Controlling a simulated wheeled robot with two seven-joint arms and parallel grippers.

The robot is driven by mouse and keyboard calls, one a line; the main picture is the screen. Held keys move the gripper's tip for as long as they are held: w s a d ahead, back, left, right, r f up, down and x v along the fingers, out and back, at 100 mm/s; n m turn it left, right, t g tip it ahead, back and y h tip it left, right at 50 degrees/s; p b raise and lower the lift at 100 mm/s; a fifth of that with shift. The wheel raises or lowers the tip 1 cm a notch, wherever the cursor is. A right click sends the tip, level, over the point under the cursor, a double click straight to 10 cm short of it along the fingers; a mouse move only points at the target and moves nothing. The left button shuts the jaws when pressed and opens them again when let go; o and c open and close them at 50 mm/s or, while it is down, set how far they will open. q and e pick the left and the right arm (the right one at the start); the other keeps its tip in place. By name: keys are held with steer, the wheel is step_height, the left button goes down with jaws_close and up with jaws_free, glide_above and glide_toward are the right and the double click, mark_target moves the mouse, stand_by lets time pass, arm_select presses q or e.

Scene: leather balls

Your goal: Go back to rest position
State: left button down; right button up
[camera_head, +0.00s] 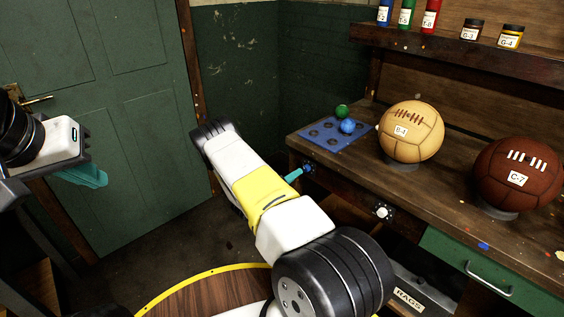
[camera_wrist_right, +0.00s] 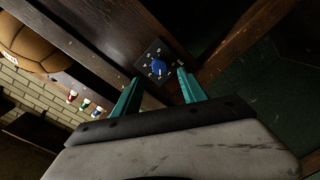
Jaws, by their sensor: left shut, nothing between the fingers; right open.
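My right arm reaches across the middle of the head view to the front edge of the workbench. One teal finger of my right gripper (camera_head: 293,174) shows beside a blue knob (camera_head: 308,168) on the bench front. In the right wrist view my right gripper (camera_wrist_right: 158,88) is open, its two fingers apart and empty. The blue knob (camera_wrist_right: 158,67) on its dark dial plate lies ahead, between the fingertips in the picture; I cannot tell whether they touch it. My left gripper (camera_head: 88,176) is shut and empty at the left edge, in front of the green door.
The workbench (camera_head: 350,172) holds a tan ball (camera_head: 411,131), a brown ball (camera_head: 518,174) and a blue tray (camera_head: 322,138) with small green and blue balls. A white knob (camera_head: 383,212) and green drawer (camera_head: 490,268) are on its front. Floor between door and bench looks clear.

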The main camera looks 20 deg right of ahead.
steer(key=shift+v, duration=0.85)
